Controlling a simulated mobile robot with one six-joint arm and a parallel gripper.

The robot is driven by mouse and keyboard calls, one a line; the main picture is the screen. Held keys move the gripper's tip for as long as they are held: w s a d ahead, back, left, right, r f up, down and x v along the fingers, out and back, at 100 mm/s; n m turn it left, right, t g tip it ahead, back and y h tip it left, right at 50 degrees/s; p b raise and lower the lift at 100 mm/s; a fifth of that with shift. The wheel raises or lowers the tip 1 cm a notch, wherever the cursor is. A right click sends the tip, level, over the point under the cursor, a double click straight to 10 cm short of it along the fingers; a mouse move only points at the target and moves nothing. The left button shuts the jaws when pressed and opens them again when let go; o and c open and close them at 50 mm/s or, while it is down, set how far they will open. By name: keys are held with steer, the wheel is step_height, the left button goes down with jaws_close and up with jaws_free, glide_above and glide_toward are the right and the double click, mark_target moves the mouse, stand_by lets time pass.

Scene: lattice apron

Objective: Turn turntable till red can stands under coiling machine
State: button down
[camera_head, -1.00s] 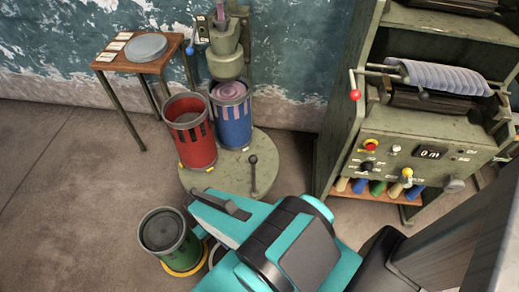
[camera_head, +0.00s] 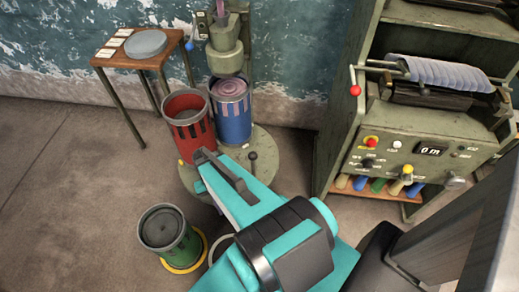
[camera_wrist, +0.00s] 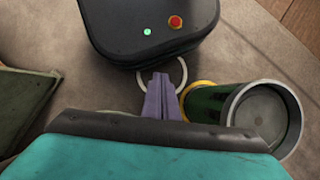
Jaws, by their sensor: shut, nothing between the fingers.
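The green-grey turntable (camera_head: 270,177) stands on the floor by the wall. The red can (camera_head: 188,128) stands upright on its left front part. The blue can (camera_head: 232,112), filled with pinkish coils, stands under the head of the coiling machine (camera_head: 225,52). A short post with a dark knob (camera_head: 252,156) rises from the turntable's right part. My arm covers the turntable's front edge in the head view. My gripper's purple fingers (camera_wrist: 162,97) are together and empty in the wrist view, over the floor; the head view does not show the fingertips.
A green can (camera_head: 168,238) stands within a yellow ring at the front left, beside a white floor ring (camera_head: 214,246). A small table (camera_head: 158,64) stands at the back left. A machine cabinet (camera_head: 345,150) stands at the right. The left floor is clear.

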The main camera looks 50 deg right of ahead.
steer(key=w+d+r+m+t+y+b, duration=0.1)
steer(key=w+d+r+m, duration=0.3)
steer(key=d, duration=0.5)
steer(key=w+d+r+m+t+y, duration=0.1)
steer(key=w+d+r+m, duration=0.3)
steer(key=d, duration=0.5)
steer(key=s+d+r+m+t, duration=0.1)
steer(key=s+d+r+m, duration=0.1)
steer(key=d+r, duration=0.3)
steer(key=s+d+r+m+t, duration=0.2)
steer(key=d+r, duration=0.3)
steer(key=d, duration=0.9)
steer(key=shift+s+r+m+y+b, duration=0.3)
steer(key=shift+s+m+y+b, duration=0.15)
steer(key=shift+s, duration=0.25)
steer(key=a+f+p, duration=0.2)
steer(key=a+f, duration=0.6)
steer(key=shift+a, duration=0.2)
